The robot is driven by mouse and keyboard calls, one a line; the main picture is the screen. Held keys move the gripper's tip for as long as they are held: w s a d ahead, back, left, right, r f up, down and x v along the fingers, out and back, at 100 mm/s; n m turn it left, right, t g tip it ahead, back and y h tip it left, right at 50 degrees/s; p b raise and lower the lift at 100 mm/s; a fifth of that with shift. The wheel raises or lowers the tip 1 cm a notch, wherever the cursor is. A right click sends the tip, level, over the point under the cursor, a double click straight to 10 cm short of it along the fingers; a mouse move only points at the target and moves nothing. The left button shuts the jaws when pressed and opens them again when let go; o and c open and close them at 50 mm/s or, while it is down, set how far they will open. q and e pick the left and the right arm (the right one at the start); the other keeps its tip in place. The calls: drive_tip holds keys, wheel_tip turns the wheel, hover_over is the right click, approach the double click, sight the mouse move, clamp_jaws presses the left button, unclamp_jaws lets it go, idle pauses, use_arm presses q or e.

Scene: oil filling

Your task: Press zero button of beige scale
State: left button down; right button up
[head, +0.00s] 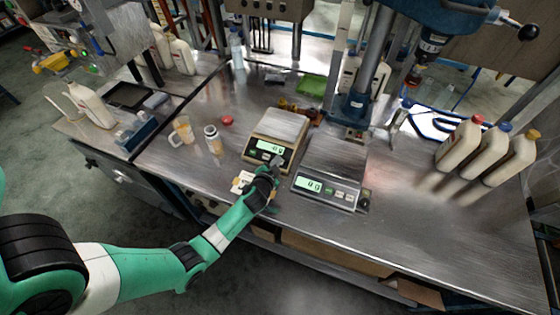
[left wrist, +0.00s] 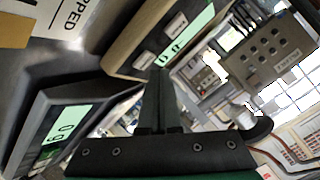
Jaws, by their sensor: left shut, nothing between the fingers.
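The beige scale (head: 283,124) stands on the metal bench near the middle of the head view, with a metal pan on top and a lit green display on its dark front panel. My left gripper (head: 276,162) is shut and empty, with its fingertips at the front panel, beside the display. In the left wrist view the shut fingers (left wrist: 158,78) point at the panel of the beige scale (left wrist: 140,35), close to its pale buttons (left wrist: 145,60). I cannot tell whether they touch. My right gripper is in neither view.
A grey scale (head: 328,185) with a lit display stands just right of the beige one. A labelled card (head: 241,182) lies at the front left. A jar (head: 213,140) and mug (head: 183,130) stand left. A blue drill press (head: 365,85) rises behind. The front right bench is clear.

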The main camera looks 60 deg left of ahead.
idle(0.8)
use_arm(q)
drive_tip(key=shift+w+a+f+b, duration=0.1)
drive_tip(key=shift+f+b, duration=0.3)
drive_tip(key=shift+b, duration=0.1)
drive_tip(key=shift+w+f+b, duration=0.1)
drive_tip(key=shift+f+b, duration=0.25)
drive_tip(key=shift+b, duration=0.1)
idle(0.4)
idle(0.3)
drive_tip(key=shift+s+r+p, duration=0.2)
drive_tip(key=shift+r+p, duration=0.55)
drive_tip(key=shift+p, duration=0.05)
drive_tip(key=r+p, duration=0.1)
drive_tip(key=s+d+r+p, duration=0.1)
drive_tip(key=r+p, duration=0.2)
drive_tip(key=shift+s+d+r+p, duration=0.15)
drive_tip(key=shift+d+r+p, duration=0.05)
drive_tip(key=shift+r+p, duration=0.2)
idle(0.6)
